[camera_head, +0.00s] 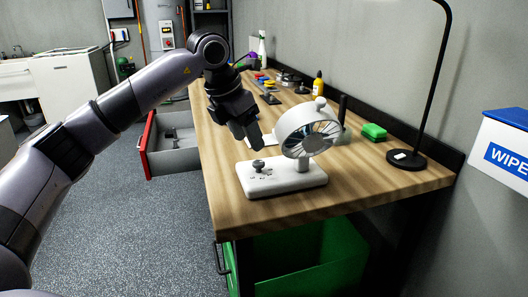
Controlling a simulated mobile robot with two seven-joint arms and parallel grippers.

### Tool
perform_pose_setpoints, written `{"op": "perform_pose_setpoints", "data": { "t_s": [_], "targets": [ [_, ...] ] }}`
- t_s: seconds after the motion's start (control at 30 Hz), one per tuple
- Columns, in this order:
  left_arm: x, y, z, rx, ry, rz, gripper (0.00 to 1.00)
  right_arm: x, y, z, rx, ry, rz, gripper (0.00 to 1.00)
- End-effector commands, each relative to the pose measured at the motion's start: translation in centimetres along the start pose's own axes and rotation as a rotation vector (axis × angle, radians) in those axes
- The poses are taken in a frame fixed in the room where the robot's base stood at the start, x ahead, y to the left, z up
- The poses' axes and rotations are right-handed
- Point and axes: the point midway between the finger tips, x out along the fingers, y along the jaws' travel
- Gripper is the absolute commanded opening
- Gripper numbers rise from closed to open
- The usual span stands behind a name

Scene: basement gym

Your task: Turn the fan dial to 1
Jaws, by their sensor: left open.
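The fan (305,130) stands on the wooden workbench, its round white head above a flat white base (290,182). A dark dial (259,166) sits on the left part of the base. The markings around it are too small to read. My left gripper (252,138) is above and just behind the dial, pointing down, apart from it as far as I can tell. It is open and holds nothing visible. My right gripper is out of view.
The workbench (229,200) has bare wood in front of the fan. A red-fronted drawer (148,143) juts out left. A green bin (310,262) is below.

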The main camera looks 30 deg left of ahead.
Motion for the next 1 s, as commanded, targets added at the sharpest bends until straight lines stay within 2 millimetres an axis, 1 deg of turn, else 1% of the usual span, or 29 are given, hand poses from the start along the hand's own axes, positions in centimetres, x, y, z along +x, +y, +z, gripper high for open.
{"op": "perform_pose_setpoints", "data": {
  "t_s": [0.2, 0.4, 0.53, 0.8, 0.87, 0.9, 0.97, 1.0],
  "targets": [
    [3.3, -0.1, -0.1, 0.001, 0.004, -0.001, 0.56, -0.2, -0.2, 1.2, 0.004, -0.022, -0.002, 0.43],
    [5.9, -0.1, -0.1, 0.002, 0.002, -0.002, 0.56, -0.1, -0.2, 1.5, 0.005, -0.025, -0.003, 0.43],
    [6.7, -0.1, 0.0, 0.002, 0.0, -0.002, 0.56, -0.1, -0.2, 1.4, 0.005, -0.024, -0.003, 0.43],
    [6.8, -0.1, 0.0, 0.002, -0.001, -0.002, 0.56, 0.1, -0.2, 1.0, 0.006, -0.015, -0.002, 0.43],
    [6.8, -0.1, 0.0, 0.002, -0.001, -0.002, 0.37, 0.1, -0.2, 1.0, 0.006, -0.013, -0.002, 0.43],
    [6.8, -0.1, 0.0, 0.002, -0.001, -0.002, 0.24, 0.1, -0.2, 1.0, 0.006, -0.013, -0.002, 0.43],
    [6.8, -0.1, 0.0, 0.002, -0.001, -0.002, 0.04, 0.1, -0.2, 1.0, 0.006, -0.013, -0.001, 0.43],
    [6.8, -0.1, 0.0, 0.002, -0.001, -0.002, 0.01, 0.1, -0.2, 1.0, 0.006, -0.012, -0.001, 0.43]
  ]
}}
